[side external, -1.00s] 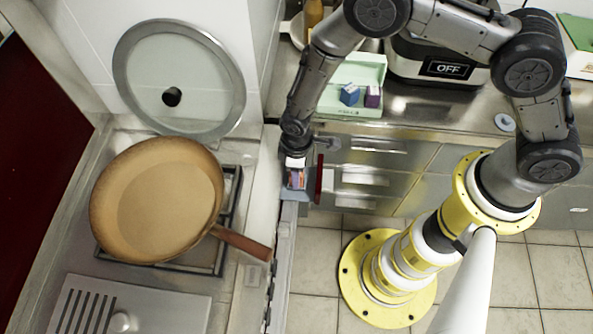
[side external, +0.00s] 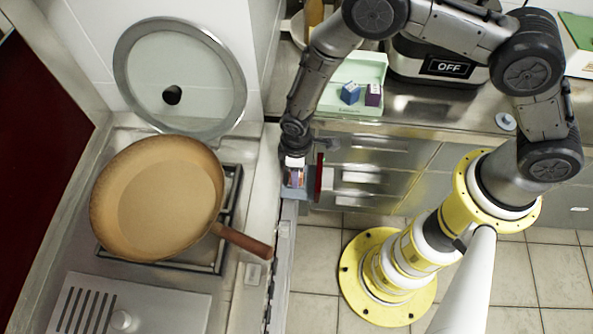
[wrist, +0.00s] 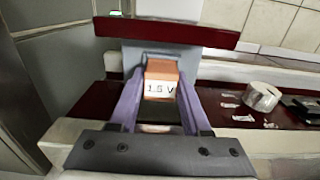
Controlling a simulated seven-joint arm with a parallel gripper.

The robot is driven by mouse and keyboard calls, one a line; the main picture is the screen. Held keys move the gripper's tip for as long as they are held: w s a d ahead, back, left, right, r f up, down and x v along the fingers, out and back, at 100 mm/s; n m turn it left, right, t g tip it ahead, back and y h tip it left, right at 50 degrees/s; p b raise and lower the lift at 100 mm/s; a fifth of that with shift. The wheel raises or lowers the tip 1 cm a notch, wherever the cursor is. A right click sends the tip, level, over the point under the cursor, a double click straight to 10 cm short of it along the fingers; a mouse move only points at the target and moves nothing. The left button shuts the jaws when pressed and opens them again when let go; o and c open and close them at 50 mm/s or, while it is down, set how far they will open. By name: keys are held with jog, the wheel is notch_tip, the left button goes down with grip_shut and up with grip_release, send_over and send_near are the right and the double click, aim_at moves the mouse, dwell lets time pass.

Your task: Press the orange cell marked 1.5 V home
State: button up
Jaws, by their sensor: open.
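The orange cell (wrist: 161,70) with a white label reading 1.5 V shows in the middle of the wrist view. It sits in a grey housing (wrist: 190,57) below a dark red bar. My gripper (wrist: 160,84) is open, with one purple finger on each side of the cell. I cannot tell whether the fingers touch it or how deep the cell sits. In the side view my gripper (side external: 296,180) points down at the grey housing beside the counter edge, and the cell is mostly hidden there.
The dark red bar (wrist: 165,32) lies just beyond the cell. A roll of white tape (wrist: 262,96) is to the right. In the side view, a pan (side external: 165,200) stands on the hob at left. A pale green tray (side external: 352,106) with small boxes sits on the back counter.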

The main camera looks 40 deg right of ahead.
jog(key=shift+s+f, duration=0.15)
jog(key=shift+s, duration=0.05)
jog(key=o, duration=0.5)
jog(key=shift+w, duration=0.1)
notch_tip(320, 180, up, 14)
jog(key=shift+f, duration=0.1)
dwell(0.4)
jog(key=shift+d, duration=0.1)
